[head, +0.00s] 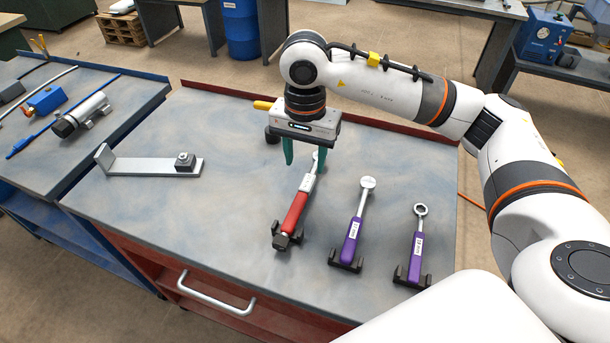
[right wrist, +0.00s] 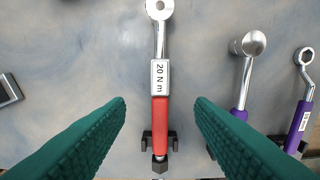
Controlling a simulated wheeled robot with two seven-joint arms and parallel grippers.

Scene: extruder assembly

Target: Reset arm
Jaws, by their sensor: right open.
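My right arm reaches in from the right in the head view. Its gripper (head: 302,150) hangs over the workbench, pointing down, near the head end of the red torque wrench (head: 295,210). In the right wrist view the two green fingers (right wrist: 160,125) are spread wide and empty. The red wrench (right wrist: 160,115), labelled "20 N m", lies between them in the picture, with its handle in a black holder (right wrist: 158,140). I cannot tell the exact height of the fingers above it. My left gripper is not in view.
Two purple-handled wrenches (head: 351,240) (head: 416,250) rest in black holders to the right. A metal L-shaped bracket (head: 150,166) with a small dark block lies at the left of the workbench (head: 230,125). A blue cart (head: 60,160) with tools stands beside it.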

